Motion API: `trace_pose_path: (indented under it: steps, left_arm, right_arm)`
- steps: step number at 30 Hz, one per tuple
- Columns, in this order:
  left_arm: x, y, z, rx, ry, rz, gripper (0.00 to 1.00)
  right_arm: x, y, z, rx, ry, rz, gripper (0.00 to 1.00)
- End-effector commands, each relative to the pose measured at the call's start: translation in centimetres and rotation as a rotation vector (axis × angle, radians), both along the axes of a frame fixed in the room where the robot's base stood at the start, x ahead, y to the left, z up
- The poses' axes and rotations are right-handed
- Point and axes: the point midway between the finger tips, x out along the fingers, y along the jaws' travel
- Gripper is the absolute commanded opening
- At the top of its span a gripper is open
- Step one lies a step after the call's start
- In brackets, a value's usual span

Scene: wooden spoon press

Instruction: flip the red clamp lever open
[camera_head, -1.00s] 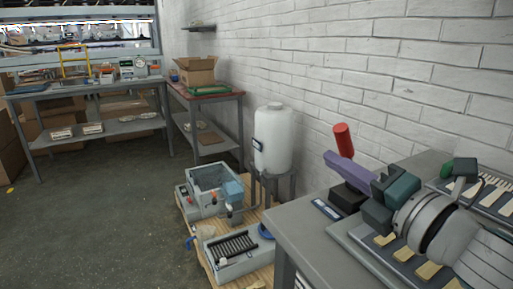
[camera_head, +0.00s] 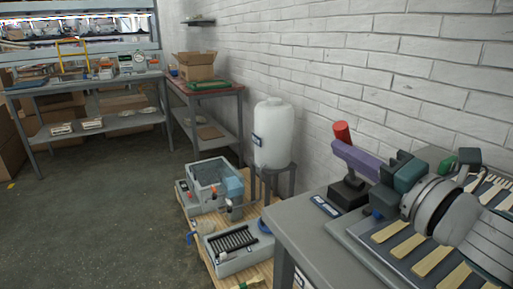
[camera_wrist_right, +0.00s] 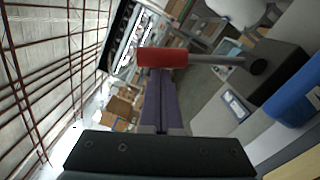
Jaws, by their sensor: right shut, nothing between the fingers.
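The red clamp lever (camera_head: 341,132) stands roughly upright above a dark block (camera_head: 348,192) on the grey bench. In the right wrist view its red grip (camera_wrist_right: 162,57) sits on a metal rod (camera_wrist_right: 215,60) that runs to the dark block (camera_wrist_right: 275,72). My right gripper (camera_head: 337,147) has long purple fingers, shut together and empty. In the head view they cover the lever's lower part. In the right wrist view the fingertips (camera_wrist_right: 160,76) end right by the red grip; I cannot tell whether they touch it. My left gripper is not in view.
The grey bench (camera_head: 300,222) carries a board with wooden sticks (camera_head: 400,231) beneath my right arm. A white tank (camera_head: 273,135) on a stand and a pallet with grey machines (camera_head: 214,184) are to the left. A white brick wall (camera_head: 380,80) runs behind the bench.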

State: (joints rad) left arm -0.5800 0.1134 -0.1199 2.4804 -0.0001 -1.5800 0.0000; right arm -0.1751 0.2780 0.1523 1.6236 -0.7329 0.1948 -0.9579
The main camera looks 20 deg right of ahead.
Motion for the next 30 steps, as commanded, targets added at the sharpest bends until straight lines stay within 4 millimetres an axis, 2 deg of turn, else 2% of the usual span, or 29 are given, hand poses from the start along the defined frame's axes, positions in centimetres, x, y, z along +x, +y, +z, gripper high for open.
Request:
trace_pose_path:
  steps: [8, 14, 21, 30]
  left_arm:
    - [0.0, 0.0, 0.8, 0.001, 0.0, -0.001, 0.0]
    - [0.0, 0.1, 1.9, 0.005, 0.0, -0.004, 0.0]
    - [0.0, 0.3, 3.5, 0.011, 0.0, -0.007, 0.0]
    - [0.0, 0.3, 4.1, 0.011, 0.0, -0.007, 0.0]
  right_arm:
    - [0.1, -0.7, 0.6, 0.058, 0.005, -0.002, 0.0]
    - [0.2, -1.8, 1.5, 0.166, 0.014, -0.003, 0.0]
    - [0.3, -4.3, 2.4, 0.383, 0.032, -0.003, 0.0]
    - [0.6, -7.5, 2.5, 0.66, 0.053, -0.004, 0.0]
